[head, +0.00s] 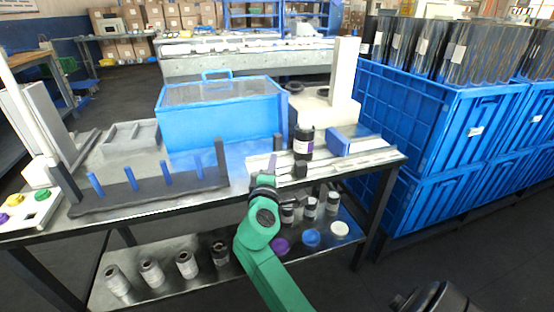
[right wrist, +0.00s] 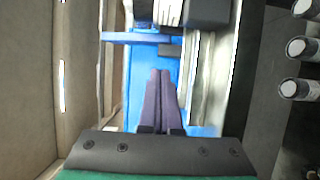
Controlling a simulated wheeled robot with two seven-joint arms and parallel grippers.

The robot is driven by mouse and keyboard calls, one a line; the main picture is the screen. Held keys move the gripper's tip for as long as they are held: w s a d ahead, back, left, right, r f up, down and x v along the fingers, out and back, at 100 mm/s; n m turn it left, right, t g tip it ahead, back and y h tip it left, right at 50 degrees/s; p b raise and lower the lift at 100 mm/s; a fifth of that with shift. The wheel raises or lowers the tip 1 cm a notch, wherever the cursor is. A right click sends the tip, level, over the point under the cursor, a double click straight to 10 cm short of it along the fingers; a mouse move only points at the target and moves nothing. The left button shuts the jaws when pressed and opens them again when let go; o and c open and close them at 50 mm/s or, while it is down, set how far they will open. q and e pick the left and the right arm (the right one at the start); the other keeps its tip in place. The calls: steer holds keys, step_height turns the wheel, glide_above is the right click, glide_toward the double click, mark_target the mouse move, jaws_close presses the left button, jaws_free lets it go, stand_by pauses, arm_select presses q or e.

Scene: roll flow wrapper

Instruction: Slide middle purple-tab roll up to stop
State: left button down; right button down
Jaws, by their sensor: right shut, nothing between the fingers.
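A dark roll (head: 303,143) with a pale label and a purplish band stands upright on the pale rail (head: 350,160) at the right of the bench. My right gripper (head: 268,168) is just left of and in front of it, apart from it, over the front of the bench. In the right wrist view the purple fingers (right wrist: 160,92) are shut together with nothing between them. A whitish ribbed piece (right wrist: 169,12) and a dark block (right wrist: 208,12) show beyond the fingertips; I cannot tell if either is the roll. My left gripper is not in view.
A blue box (head: 220,115) with a clear lid stands behind. A dark rack (head: 150,190) with blue pegs is to the left. A blue block (head: 339,143) sits on the right. Several rolls and a purple disc (head: 281,246) are on the lower shelf. Blue crates (head: 440,120) stand at right.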

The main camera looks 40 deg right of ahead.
mark_target(302, 148)
steer(key=x, duration=0.8)
steer(key=shift+f, duration=0.2)
steer(key=shift+s+d, duration=0.4)
steer(key=shift+d, duration=0.2)
steer(key=shift+s+d, duration=0.35)
steer(key=shift+d, duration=0.2)
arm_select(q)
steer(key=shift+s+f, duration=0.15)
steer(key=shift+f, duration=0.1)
arm_select(e)
steer(key=shift+s+d, duration=0.25)
steer(key=shift+d, duration=0.15)
